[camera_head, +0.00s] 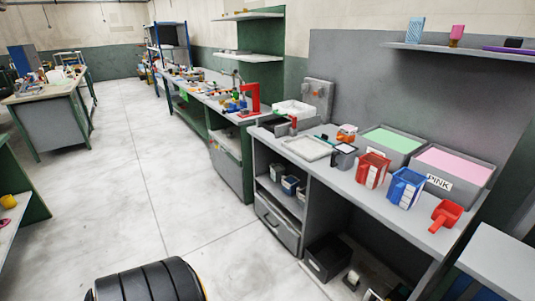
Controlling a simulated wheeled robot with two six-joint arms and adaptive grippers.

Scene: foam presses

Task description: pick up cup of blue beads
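A blue cup (405,190) with white markings on its side stands upright on the grey workbench (345,183), towards its right end. What is inside it is too small to tell. A red cup (373,170) with similar white markings stands to its left, a little apart. A red scoop (446,214) lies to the right of the blue cup, near the bench's front edge. Neither of my grippers shows in this view.
Behind the cups are a bin of green material (392,139) and a bin of pink material (456,164) labelled PINK. A white tray (308,148) and small grey container (343,157) sit farther left. The floor (150,190) before the bench is largely clear.

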